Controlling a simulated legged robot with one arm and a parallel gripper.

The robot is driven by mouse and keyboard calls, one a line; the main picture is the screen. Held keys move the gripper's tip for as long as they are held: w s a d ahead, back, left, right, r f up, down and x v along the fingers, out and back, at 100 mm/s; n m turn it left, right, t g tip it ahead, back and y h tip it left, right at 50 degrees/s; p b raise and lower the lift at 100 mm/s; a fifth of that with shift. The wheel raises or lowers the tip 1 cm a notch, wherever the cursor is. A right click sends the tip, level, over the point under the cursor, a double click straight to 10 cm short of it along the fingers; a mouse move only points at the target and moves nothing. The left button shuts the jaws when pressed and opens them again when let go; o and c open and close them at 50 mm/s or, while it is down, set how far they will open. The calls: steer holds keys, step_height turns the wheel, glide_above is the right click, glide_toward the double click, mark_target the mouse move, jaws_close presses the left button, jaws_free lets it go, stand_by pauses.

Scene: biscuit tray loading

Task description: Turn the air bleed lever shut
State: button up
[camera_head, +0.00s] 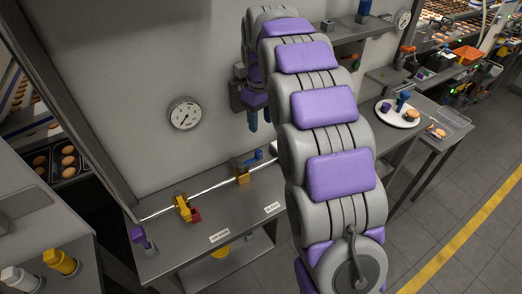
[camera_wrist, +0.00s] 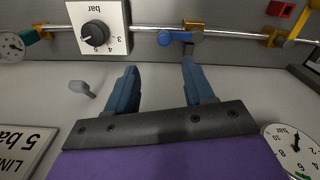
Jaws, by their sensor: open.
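The lever with the blue handle (camera_wrist: 174,38) sits on a brass-coloured valve body (camera_wrist: 194,30) on a thin metal pipe. In the wrist view, its handle extends left, roughly along the pipe. The same lever (camera_head: 259,156) shows in the head view, just left of my arm. A second valve has a red handle (camera_wrist: 280,10); that red handle (camera_head: 195,215) is nearer the left in the head view. My gripper (camera_wrist: 160,72) is open and empty. Its blue fingers point towards the pipe, with the right fingertip close to the blue lever's valve; contact cannot be told.
A round gauge (camera_head: 184,113) is on the wall. Small labels lie on the metal bench (camera_head: 180,250). A white plate (camera_head: 396,117) is beyond my arm.

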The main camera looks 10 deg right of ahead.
steer(key=b, duration=0.1)
glide_above(258, 151)
steer(key=f, duration=0.7)
steer(key=shift+a+f, duration=0.15)
steer(key=shift+a, duration=0.1)
steer(key=f, duration=0.2)
steer(key=f+b, duration=0.1)
steer(key=shift+d+f, duration=0.35)
steer(key=shift+f, duration=0.05)
steer(key=shift+d+f, duration=0.2)
steer(key=shift+f, duration=0.5)
steer(key=shift+a, duration=0.45)
steer(key=shift+c, duration=0.8)
steer(key=shift+d, duration=0.25)
steer(key=c, duration=0.4)
jaws_close()
